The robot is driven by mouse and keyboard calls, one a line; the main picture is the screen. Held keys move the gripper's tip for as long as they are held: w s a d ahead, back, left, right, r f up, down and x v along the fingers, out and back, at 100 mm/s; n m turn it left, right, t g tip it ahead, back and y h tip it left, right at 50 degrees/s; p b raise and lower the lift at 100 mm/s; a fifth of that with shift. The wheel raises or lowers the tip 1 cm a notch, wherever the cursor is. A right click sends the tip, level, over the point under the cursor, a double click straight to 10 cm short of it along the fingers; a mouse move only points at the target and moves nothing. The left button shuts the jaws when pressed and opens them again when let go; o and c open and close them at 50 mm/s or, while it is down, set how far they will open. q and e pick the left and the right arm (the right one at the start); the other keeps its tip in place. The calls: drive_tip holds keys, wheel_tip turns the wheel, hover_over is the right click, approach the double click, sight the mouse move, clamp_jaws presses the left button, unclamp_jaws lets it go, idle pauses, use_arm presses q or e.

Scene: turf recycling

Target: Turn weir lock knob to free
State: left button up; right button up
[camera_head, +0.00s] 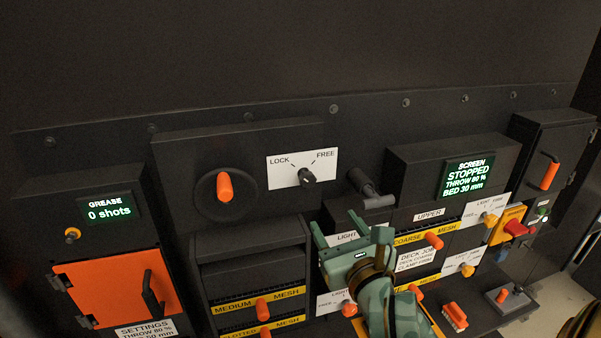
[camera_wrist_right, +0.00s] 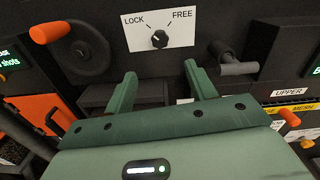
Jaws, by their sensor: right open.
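The weir lock knob (camera_head: 306,176) is a small black knob on a white plate (camera_head: 328,162) marked LOCK at left and FREE at right. I cannot tell for sure which mark it points to. In the right wrist view the knob (camera_wrist_right: 160,40) shows beyond and between the fingertips. My right gripper (camera_head: 336,224) is green, open and empty. It is below and slightly right of the knob in the head view, apart from it. In the right wrist view its two fingers (camera_wrist_right: 160,74) point up toward the plate. My left gripper is not in view.
A black handwheel with an orange handle (camera_head: 224,187) is left of the plate. A dark lever (camera_head: 366,184) juts out at its right. The STOPPED screen box (camera_head: 468,174) stands further right. Mesh drawers (camera_head: 262,300) and an orange door (camera_head: 120,285) are lower left.

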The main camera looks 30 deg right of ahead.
sight(309, 183)
drive_tip(key=b+x, duration=0.9)
drive_tip(key=x, duration=0.5)
drive_tip(key=shift+w+d, duration=0.1)
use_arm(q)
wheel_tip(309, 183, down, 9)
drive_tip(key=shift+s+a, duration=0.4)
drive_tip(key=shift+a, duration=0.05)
use_arm(e)
drive_tip(key=shift+x, duration=0.9)
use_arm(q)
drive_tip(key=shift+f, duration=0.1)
use_arm(e)
drive_tip(key=shift+c, duration=0.4)
drive_tip(key=c, duration=0.9)
